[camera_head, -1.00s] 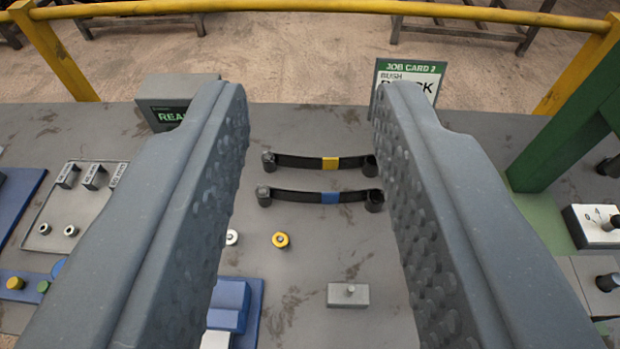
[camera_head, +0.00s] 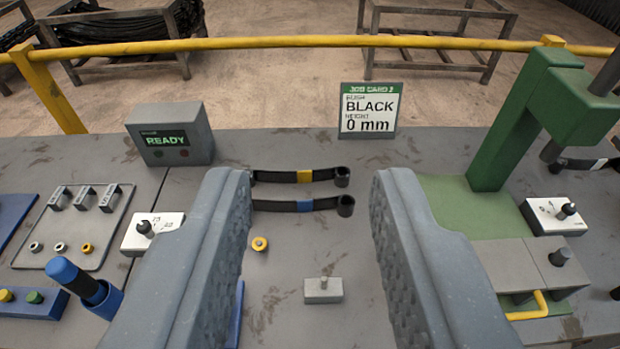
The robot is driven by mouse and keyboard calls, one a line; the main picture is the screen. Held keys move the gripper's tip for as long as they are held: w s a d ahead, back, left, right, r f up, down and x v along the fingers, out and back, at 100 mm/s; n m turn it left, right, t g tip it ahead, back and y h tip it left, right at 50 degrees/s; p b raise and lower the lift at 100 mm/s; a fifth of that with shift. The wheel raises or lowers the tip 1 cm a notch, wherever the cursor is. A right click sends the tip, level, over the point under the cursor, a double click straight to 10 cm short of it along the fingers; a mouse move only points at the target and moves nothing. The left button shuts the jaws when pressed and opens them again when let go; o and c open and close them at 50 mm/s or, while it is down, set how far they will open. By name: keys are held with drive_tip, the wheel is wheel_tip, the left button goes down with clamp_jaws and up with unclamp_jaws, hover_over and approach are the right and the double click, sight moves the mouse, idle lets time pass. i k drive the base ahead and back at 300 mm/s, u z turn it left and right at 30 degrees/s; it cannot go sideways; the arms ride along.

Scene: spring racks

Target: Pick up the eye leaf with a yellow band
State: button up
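The eye leaf with a yellow band (camera_head: 285,176) lies on the grey bench, a dark strip with a rolled eye at its right end; its left end is partly hidden by my left finger. A similar leaf with a blue band (camera_head: 285,206) lies just in front of it. My gripper (camera_head: 310,190) is open and empty, with one finger on each side of the picture. The two leaves show in the gap between the fingers.
A job card (camera_head: 368,110) reads "BLACK 0 mm". A READY box (camera_head: 170,136) stands at back left, a green press (camera_head: 510,120) at right. A yellow bush (camera_head: 259,244) and small grey block (camera_head: 323,291) lie nearer. A yellow rail (camera_head: 300,43) runs behind.

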sight(341, 176)
drive_tip(key=z, duration=0.05)
drive_tip(key=i, duration=0.9)
drive_tip(key=u, duration=0.1)
